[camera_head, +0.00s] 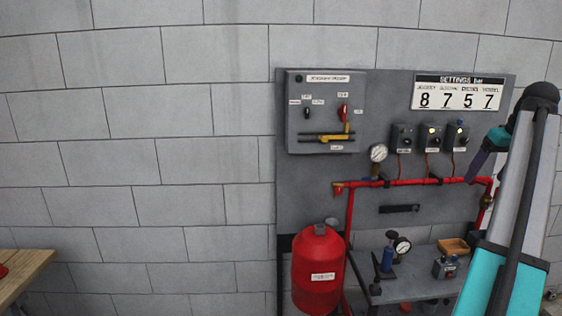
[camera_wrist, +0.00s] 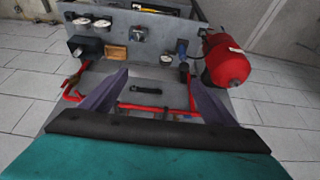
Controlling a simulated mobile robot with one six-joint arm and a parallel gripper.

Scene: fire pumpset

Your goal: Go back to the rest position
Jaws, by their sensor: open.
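My gripper (camera_head: 478,168) shows at the right of the head view, a teal body with dark purple fingers, close in front of the right part of the pumpset panel (camera_head: 325,230). In the wrist view the two purple fingers of my gripper (camera_wrist: 162,78) stand wide apart with nothing held between them. Between and beyond them show a black handle (camera_wrist: 146,90) and a red pipe (camera_wrist: 140,107). Whether the fingers touch anything cannot be told. My arm hides the panel's right edge in the head view.
The red pipe (camera_head: 410,182) crosses the panel below three small switch boxes. A red tank (camera_head: 318,268) stands at lower left of the panel. A grey shelf (camera_head: 415,288) carries a gauge and an orange tray (camera_head: 454,246). A wooden table (camera_head: 28,268) is at far left.

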